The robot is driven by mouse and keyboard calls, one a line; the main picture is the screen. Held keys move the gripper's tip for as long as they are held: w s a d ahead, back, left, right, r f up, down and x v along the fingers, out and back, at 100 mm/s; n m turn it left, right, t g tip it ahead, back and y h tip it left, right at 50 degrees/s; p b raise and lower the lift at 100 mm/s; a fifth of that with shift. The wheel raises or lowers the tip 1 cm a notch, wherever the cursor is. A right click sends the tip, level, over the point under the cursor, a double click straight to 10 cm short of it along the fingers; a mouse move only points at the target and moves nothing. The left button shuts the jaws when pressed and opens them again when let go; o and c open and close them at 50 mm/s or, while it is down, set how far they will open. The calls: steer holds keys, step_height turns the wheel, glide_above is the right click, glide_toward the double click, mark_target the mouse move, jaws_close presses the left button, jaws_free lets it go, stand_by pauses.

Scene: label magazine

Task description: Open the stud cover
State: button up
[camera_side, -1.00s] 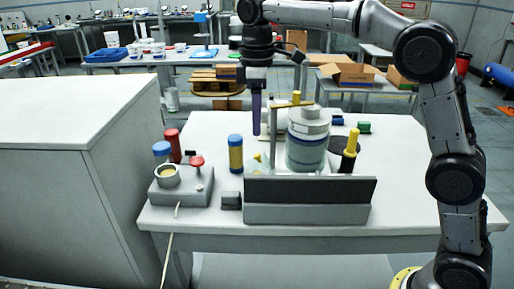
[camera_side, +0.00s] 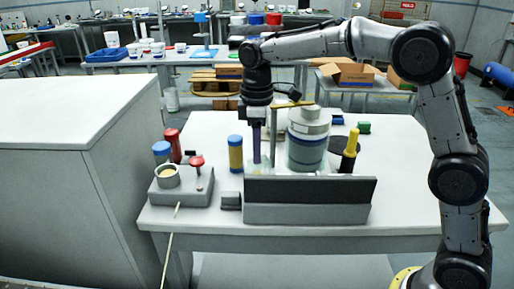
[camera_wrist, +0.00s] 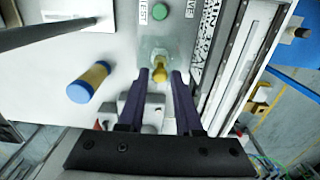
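In the side view my gripper (camera_side: 257,160) points straight down beside a thin grey post (camera_side: 274,138), and the fingers hide most of the knob.
A blue-and-yellow cylinder (camera_side: 236,153) stands left of the gripper. A large grey-white canister (camera_side: 307,140) stands close on the right. A dark-faced panel (camera_side: 310,190) is in front. A grey box with a red knob (camera_side: 197,162) is farther left. A green button (camera_wrist: 160,12) lies beyond the cover.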

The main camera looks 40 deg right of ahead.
jaws_close()
stand_by(1.1)
